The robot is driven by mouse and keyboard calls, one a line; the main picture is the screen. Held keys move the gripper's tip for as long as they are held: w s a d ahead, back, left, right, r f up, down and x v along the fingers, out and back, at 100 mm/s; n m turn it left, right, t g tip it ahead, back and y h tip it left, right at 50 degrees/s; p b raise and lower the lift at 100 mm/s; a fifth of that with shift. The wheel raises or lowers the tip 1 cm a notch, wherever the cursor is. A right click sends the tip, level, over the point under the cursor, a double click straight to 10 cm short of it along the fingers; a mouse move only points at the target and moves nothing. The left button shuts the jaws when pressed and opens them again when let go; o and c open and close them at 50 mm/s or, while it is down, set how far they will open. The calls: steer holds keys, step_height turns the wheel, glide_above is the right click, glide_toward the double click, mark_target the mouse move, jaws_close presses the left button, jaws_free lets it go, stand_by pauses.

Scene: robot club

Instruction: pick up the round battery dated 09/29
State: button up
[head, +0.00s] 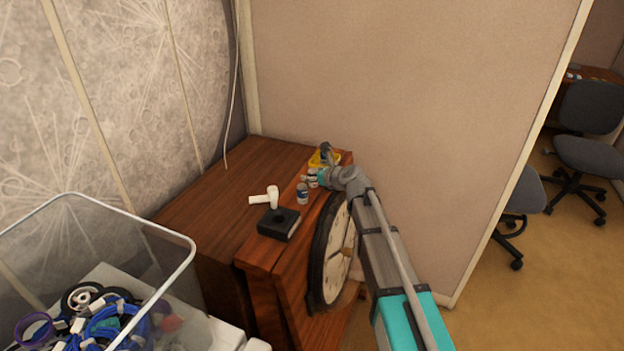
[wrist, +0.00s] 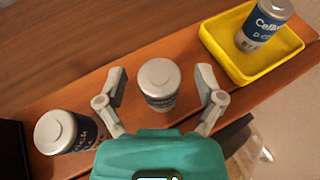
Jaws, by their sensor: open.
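Three round batteries show in the wrist view. A blue and silver one (wrist: 263,26) is in the yellow tray (wrist: 213,45) at upper right. No date is readable on any of them. In the head view my gripper (head: 322,178) is low over the wooden top, partly hiding the middle battery.
The wooden cabinet top (head: 225,185) also holds a black box (head: 279,223) and a white object (head: 268,197). A round clock (head: 335,252) is on the cabinet's side. A partition wall (head: 400,90) rises behind. A clear bin of cables (head: 95,225) is at lower left.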

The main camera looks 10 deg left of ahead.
mark_target(313, 170)
steer(key=shift+c, duration=0.2)
jaws_close()
stand_by(0.3)
steer(key=shift+r, duration=0.15)
step_height(313, 170, up, 3)
steer(key=p, duration=0.3)
steer(key=s+d+r+p, duration=0.9)
steer(key=d+p, duration=0.1)
steer(key=shift+s+r, duration=0.35)
steer(key=shift+s, duration=0.05)
stand_by(0.6)
